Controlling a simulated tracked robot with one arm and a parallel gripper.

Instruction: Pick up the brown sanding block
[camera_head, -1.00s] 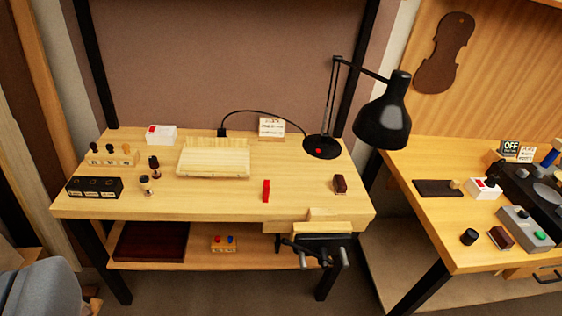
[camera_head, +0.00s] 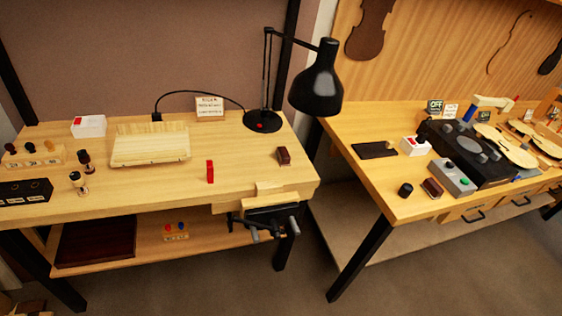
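A small dark reddish-brown block (camera_head: 283,156) stands on the right part of the left bench, near the lamp base. A similar brown block with a pale edge (camera_head: 432,188) lies near the front of the right bench, beside a black knob-like piece (camera_head: 405,190). I cannot tell from the picture which of the two is the sanding block. Both are small and some distance away, and nothing holds them. My gripper is not in view.
The left bench (camera_head: 110,202) carries a black lamp (camera_head: 316,92), a pale wooden board (camera_head: 150,146), a red block (camera_head: 210,172) and a front vise (camera_head: 268,216). The right bench (camera_head: 350,170) holds a black machine (camera_head: 468,148) and violin plates. Open floor lies in front.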

